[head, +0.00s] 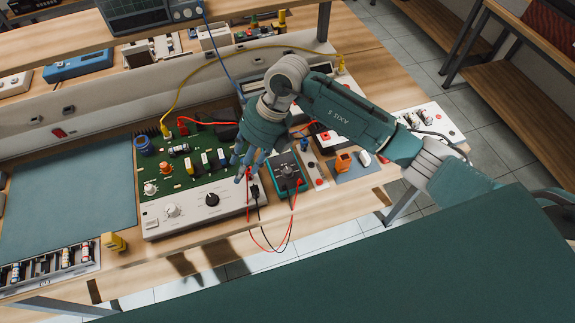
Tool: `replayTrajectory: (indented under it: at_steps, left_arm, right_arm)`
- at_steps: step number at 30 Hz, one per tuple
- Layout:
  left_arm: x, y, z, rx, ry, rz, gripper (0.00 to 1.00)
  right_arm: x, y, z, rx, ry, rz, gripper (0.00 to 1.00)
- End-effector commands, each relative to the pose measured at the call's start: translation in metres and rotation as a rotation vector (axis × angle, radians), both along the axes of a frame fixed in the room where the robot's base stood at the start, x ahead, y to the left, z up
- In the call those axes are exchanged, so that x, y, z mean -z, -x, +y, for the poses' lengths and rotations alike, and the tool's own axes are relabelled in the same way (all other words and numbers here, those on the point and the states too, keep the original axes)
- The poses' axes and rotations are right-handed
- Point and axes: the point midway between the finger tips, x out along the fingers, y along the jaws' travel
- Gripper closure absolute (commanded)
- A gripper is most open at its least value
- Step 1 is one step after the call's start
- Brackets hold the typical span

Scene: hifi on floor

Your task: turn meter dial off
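My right gripper (247,168) is just left of the meter, above the right end of the green circuit board, apart from the dial in the picture. Its fingers point down toward the front; their gap is unclear. My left gripper is out of view.
A green trainer board (185,180) with a white front panel and a black knob (211,199) stands left of the meter. An orange part (343,162) lies on a blue-grey pad to its right. A teal mat (70,190) covers the left bench. My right arm spans the bench's right side.

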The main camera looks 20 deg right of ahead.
Motion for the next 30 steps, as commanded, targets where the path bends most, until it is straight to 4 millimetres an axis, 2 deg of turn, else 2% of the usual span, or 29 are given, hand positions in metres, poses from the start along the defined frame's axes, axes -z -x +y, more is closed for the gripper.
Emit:
replayTrajectory:
  at_steps: [1, 3, 6, 7, 11, 24, 30]
  left_arm:
    - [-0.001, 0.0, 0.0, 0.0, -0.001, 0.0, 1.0]
    - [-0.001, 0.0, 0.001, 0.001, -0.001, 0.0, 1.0]
    - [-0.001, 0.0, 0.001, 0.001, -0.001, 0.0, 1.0]
    - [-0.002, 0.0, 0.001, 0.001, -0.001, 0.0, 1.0]
    - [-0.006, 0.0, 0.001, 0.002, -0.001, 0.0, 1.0]
    - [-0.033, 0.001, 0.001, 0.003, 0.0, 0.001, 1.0]
    - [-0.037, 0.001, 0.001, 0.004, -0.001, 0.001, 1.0]
  right_arm:
    - [0.002, -0.012, -0.036, 0.025, 0.138, -0.004, 0.61]
    - [0.004, -0.019, -0.075, 0.061, 0.282, 0.004, 0.61]
    - [0.0, -0.024, -0.108, 0.1, 0.401, 0.009, 0.61]
    - [0.0, -0.025, -0.114, 0.108, 0.42, 0.009, 0.61]
    - [0.006, -0.025, -0.121, 0.117, 0.446, 0.016, 0.61]
    - [0.083, -0.023, -0.119, 0.113, 0.442, 0.017, 0.61]
    - [0.103, -0.025, -0.119, 0.113, 0.44, 0.014, 0.61]
